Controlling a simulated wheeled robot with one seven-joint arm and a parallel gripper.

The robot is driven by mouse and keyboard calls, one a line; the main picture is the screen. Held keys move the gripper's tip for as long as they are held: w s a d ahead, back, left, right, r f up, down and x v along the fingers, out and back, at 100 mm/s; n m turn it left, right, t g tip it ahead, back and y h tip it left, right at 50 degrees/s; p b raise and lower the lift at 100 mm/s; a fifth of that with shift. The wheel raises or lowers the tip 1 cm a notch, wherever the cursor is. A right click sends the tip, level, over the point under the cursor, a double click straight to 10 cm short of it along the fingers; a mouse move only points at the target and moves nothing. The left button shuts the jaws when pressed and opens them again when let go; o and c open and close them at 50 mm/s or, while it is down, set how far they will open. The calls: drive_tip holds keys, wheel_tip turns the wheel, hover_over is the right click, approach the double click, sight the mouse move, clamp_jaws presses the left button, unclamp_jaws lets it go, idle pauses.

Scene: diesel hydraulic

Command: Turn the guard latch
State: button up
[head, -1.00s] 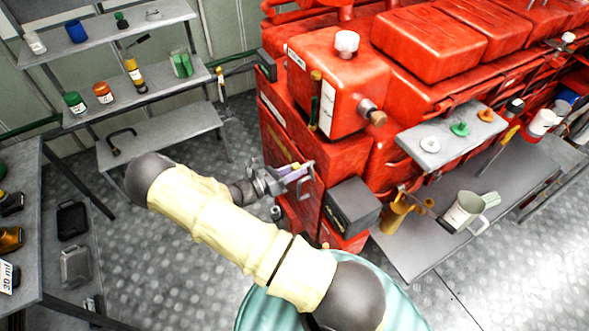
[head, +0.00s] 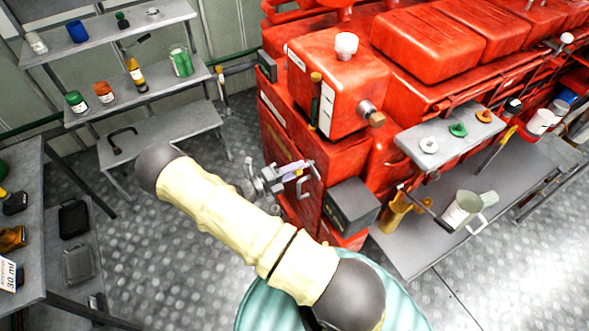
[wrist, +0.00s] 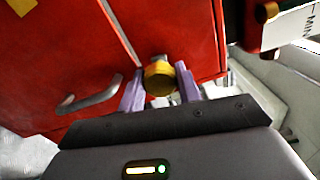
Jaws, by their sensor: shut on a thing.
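The guard latch shows in the wrist view as a round yellow knob (wrist: 160,79) on the red cabinet, beside a seam between two red panels. My gripper (wrist: 160,85) is shut on this knob, with one lilac finger on each side. In the head view, my gripper (head: 292,171) is at the front face of the red machine (head: 302,210), at the end of my cream arm. The latch is mostly hidden by the fingers there, and its exact angle cannot be told.
A grey bar handle (wrist: 90,95) is left of the latch in the wrist view. A dark grey box (head: 352,206) juts out right of my gripper. A grey shelf unit (head: 165,130) stands to the left, with patterned metal floor between.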

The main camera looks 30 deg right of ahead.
drive_tip(key=shift+w+n, duration=0.1)
drive_tip(key=shift+n, duration=0.8)
drive_tip(key=o, duration=1)
drive_tip(key=shift+a, duration=0.1)
drive_tip(key=shift+c, duration=0.2)
drive_tip(key=a+b, duration=0.5)
drive_tip(key=a, duration=1.2)
drive_tip(key=shift+s+a+b, duration=0.2)
drive_tip(key=shift+s+b, duration=0.15)
